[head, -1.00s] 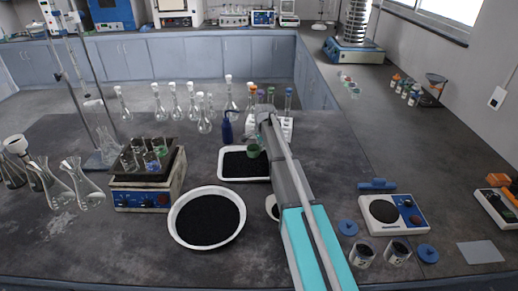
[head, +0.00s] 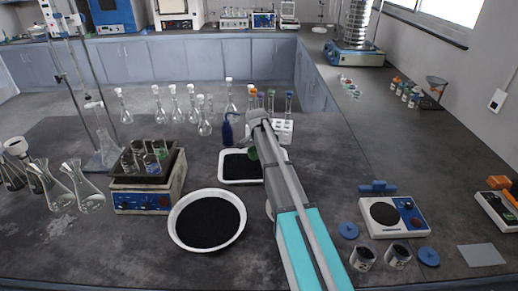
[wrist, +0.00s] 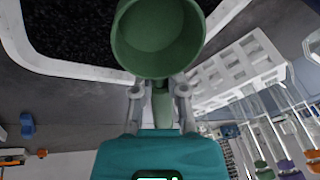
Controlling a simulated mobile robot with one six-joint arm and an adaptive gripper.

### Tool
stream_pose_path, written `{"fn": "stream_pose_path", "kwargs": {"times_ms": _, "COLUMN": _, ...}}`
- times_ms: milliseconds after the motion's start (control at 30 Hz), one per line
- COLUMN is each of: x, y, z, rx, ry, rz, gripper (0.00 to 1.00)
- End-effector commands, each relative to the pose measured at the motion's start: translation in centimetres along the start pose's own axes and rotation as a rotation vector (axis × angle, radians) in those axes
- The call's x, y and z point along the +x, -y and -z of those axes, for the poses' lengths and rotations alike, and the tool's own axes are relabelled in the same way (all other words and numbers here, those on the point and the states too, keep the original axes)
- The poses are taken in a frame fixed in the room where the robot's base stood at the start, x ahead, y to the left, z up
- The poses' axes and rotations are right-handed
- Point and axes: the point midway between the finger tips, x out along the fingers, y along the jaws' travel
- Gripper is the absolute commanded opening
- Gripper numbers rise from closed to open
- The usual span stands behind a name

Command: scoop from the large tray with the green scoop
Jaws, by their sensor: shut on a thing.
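My gripper (wrist: 160,90) is shut on the handle of the green scoop (wrist: 158,40), whose cup fills the top middle of the wrist view. The cup's inside looks green and empty. Only a sliver of the scoop (head: 253,153) shows in the head view, beside my arm; my gripper is hidden there. The white rectangular tray (head: 221,172) holds black grains and lies below the scoop. Its pale rim (wrist: 55,66) and grains show behind the cup in the wrist view. I cannot tell whether the scoop touches the grains.
A round white dish (head: 174,226) of black grains stands in front of the tray. A white tube rack (head: 284,131) is close behind my arm, with a blue bottle (head: 228,132) to its left. A hotplate with beakers (head: 148,190) stands left. Flasks stand behind.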

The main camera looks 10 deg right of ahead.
Motion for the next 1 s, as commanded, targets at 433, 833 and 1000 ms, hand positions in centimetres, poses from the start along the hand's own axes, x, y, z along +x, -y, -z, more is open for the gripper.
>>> {"fn": "stream_pose_path", "kwargs": {"times_ms": 433, "x": -0.44, "y": 0.01, "z": 0.02, "rx": -0.059, "ry": -0.293, "rz": 0.0, "gripper": 0.0}}
{"fn": "stream_pose_path", "kwargs": {"times_ms": 833, "x": -0.6, "y": 0.08, "z": 0.2, "rx": -0.098, "ry": -0.495, "rz": 0.001, "gripper": 0.0}}
{"fn": "stream_pose_path", "kwargs": {"times_ms": 1000, "x": -0.41, "y": 0.02, "z": 0.15, "rx": -0.108, "ry": -0.546, "rz": 0.0, "gripper": 0.0}}
